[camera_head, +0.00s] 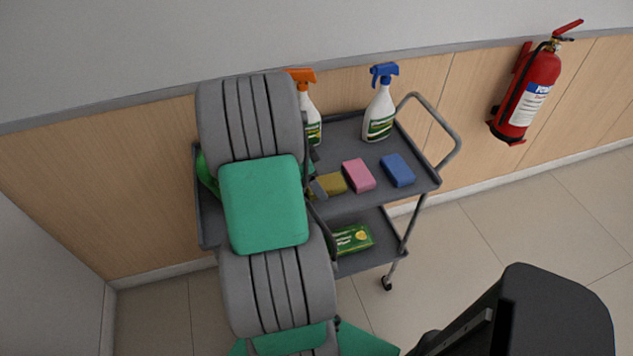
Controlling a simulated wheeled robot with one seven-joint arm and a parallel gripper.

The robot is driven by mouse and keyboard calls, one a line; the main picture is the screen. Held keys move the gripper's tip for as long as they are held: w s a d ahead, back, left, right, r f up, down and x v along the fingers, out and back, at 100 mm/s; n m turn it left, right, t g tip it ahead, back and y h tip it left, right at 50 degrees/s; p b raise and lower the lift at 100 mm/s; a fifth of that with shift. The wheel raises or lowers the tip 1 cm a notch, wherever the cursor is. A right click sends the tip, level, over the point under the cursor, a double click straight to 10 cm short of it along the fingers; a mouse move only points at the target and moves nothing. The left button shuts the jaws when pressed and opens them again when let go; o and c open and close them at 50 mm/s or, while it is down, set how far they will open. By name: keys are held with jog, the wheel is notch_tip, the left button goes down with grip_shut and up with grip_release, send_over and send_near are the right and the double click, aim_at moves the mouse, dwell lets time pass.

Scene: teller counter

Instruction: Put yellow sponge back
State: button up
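The yellow sponge (332,184) is at the top shelf of the grey cart (345,206), left of a pink sponge (358,175) and a blue sponge (397,170). My arm covers the left part of the cart. My gripper (317,186) is mostly hidden behind the arm; a small part of it shows at the left end of the yellow sponge. I cannot tell whether its fingers are open or closed on the sponge, or whether the sponge rests on the shelf.
An orange-topped spray bottle (311,120) and a blue-topped spray bottle (379,108) stand at the shelf's back. A green box (353,239) lies on the lower shelf. A green object (206,174) is partly hidden at left. A fire extinguisher (528,92) hangs at right; floor there is clear.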

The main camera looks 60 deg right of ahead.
jog(key=v, duration=1.1)
jog(key=w+a+n+t, duration=0.1)
jog(key=w+a+n, duration=0.1)
jog(key=a, duration=0.1)
jog(key=w+a+r+n, duration=0.1)
jog(key=w+a+n, duration=0.2)
jog(key=a, duration=0.1)
jog(key=w+a+r+n+t, duration=0.1)
jog(key=w+a+n, duration=0.1)
jog(key=a+n, duration=0.1)
jog(key=shift+w+a+r+t+b, duration=0.1)
jog(key=shift+w+a+t+b, duration=0.2)
jog(key=shift+w, duration=0.1)
jog(key=a+n+t+y, duration=0.3)
jog(key=a+n, duration=1.6)
jog(key=a, duration=0.9)
jog(key=shift+a+t, duration=0.15)
jog(key=shift+t, duration=0.25)
